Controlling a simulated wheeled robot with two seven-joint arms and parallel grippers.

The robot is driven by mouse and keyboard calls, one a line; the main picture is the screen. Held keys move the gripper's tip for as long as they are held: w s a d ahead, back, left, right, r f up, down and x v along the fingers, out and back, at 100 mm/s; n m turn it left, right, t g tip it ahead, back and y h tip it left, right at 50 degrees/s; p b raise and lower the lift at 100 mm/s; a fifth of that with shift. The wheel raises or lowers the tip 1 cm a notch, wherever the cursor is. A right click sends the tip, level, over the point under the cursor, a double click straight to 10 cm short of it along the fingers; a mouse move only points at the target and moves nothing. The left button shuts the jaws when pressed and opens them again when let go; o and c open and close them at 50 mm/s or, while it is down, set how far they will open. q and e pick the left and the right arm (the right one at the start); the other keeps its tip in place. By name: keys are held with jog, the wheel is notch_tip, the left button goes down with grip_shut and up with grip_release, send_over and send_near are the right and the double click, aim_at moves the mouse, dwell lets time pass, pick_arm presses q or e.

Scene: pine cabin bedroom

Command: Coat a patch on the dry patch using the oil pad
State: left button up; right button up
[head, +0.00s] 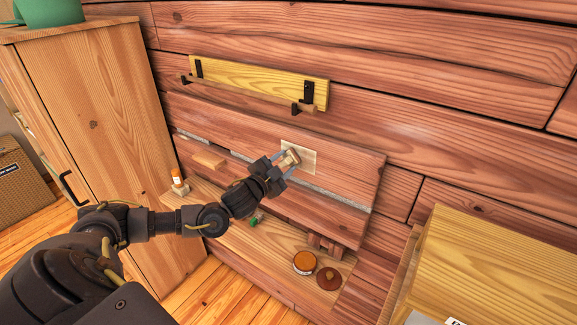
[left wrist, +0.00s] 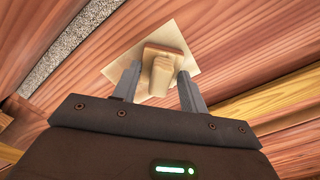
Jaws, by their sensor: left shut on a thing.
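The dry patch (head: 307,152) is a pale square on the reddish wooden wall board in the head view. It also shows in the left wrist view (left wrist: 189,65). My left gripper (head: 288,164) is shut on the oil pad (head: 290,157), a small tan block with a grip. In the left wrist view the pad (left wrist: 163,62) lies over the patch, between the two fingers. Its face seems to be at or very near the patch; exact contact is hidden. The pad covers the middle of the patch. My right gripper is not in view.
An open tin of orange-brown stuff (head: 305,262) and a brown lid (head: 329,279) sit on the low shelf. A small bottle (head: 179,182) stands at its left. A peg rail (head: 260,82) is above. A cabinet (head: 100,130) stands left, a yellow wooden box (head: 490,265) right.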

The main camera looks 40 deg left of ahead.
pick_arm(q)
jog(key=shift+a+r+p, duration=0.3)
jog(key=shift+a+p, duration=0.05)
jog(key=shift+a, duration=0.7)
jog(key=shift+a+r+p, duration=0.25)
jog(key=shift+a+p, duration=0.1)
jog(key=shift+a, duration=0.65)
jog(key=shift+d+f, duration=0.1)
jog(key=shift+d, duration=1.95)
jog(key=shift+w+d+p, duration=0.1)
jog(key=shift+d+p, duration=0.4)
jog(key=shift+d, duration=1.5)
jog(key=shift+d, duration=0.1)
